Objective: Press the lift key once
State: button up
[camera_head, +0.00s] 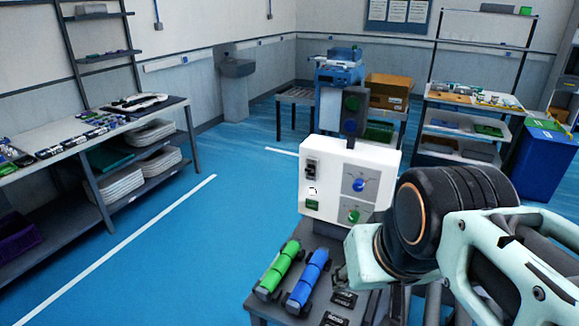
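A white control box (330,155) stands upright on a dark stand just beyond my arm. Its left panel has a black switch (313,169) and a green key or window (312,205). Its right panel has a blue knob (358,185) and a green knob (353,216). A dark post with two dim round buttons (352,103) rises behind the box. No label is legible, so I cannot tell which part is the lift key. My arm comes in from the right, and its end is in front of the box's lower right. My gripper's fingertips are mostly hidden behind the wrist.
A green cylinder (279,270) and a blue cylinder (308,278) lie on the stand below the box, with small black labelled parts (344,298) beside them. A loaded bench (65,150) is at the left. Shelves and a blue bin (541,165) are at the right. The blue floor between is clear.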

grip_shut()
dwell(1.3)
